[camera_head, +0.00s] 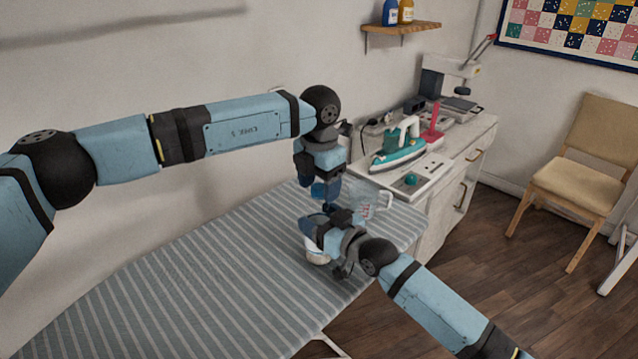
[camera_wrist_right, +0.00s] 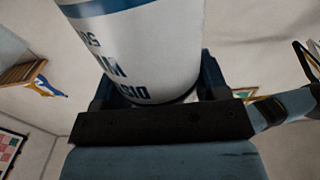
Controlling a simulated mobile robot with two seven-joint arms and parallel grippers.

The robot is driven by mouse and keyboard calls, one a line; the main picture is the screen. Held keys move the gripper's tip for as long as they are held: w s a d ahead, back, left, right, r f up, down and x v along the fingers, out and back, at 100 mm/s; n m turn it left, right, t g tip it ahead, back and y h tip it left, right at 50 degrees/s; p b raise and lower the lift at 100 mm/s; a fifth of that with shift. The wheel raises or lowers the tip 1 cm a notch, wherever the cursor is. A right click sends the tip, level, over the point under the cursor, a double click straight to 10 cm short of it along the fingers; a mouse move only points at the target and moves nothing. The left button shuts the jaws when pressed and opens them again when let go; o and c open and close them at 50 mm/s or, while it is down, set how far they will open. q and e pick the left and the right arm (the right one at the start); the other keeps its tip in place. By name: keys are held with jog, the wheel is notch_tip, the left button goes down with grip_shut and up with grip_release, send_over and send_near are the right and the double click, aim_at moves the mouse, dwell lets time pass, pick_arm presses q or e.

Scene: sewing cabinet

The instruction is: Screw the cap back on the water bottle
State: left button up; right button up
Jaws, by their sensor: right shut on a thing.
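The white water bottle (camera_head: 318,258) stands on the striped ironing board (camera_head: 190,290), with only its lower part clear in the head view. In the right wrist view the bottle (camera_wrist_right: 140,50) shows a blue band and dark lettering, and sits between the fingers. My right gripper (camera_head: 325,238) is shut on the bottle from the right. My left gripper (camera_head: 326,198) points down just above the bottle's top. Its fingertips are small and dark here, so its opening cannot be told. The cap cannot be made out, and the bottle's mouth is hidden by the grippers.
A clear measuring jug (camera_head: 368,204) with red marks stands close behind the grippers. A teal iron (camera_head: 398,150) rests on the white cabinet (camera_head: 462,158) at the back right. The board's left and front parts are clear. A chair (camera_head: 580,180) stands far right.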

pick_arm(q)
jog(key=shift+r, duration=0.1)
notch_tip(320, 180, up, 12)
dwell(0.5)
pick_arm(e)
jog(key=o, duration=1.8)
pick_arm(q)
jog(key=shift+f, duration=0.2)
pick_arm(e)
jog(key=v, duration=1.4)
jog(key=shift+a, duration=0.1)
